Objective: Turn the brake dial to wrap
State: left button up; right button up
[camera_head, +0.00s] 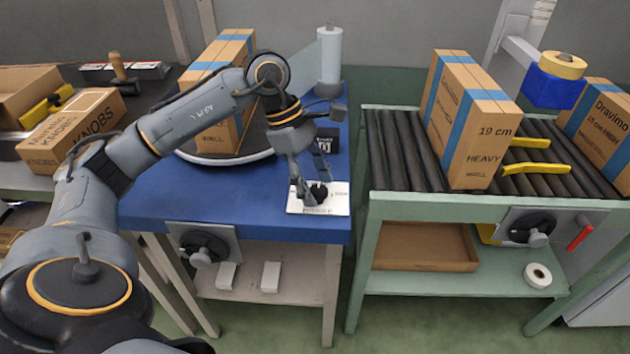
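A small black dial (318,194) sits on a white plate (296,207) near the front right corner of the blue table. The lettering on the plate is too small to read. My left gripper (311,187) points down at this dial, with its fingers around or just beside the black knob. I cannot tell whether the fingers press on it, and they partly hide it. Another round black dial (203,247) is on the blue table's front panel, and a similar one (533,228) is on the conveyor's front. Which is the brake dial cannot be read. My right gripper is out of view.
A tall box (468,130) stands on the roller conveyor (400,155), by yellow bars (536,168). Another box (215,137) stands on a round turntable (265,154) behind my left arm. A white film roll (329,57) stands at the back. A red lever (580,237) is at right.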

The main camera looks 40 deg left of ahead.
pick_arm(q)
jog(key=v, duration=1.2)
dwell(0.4)
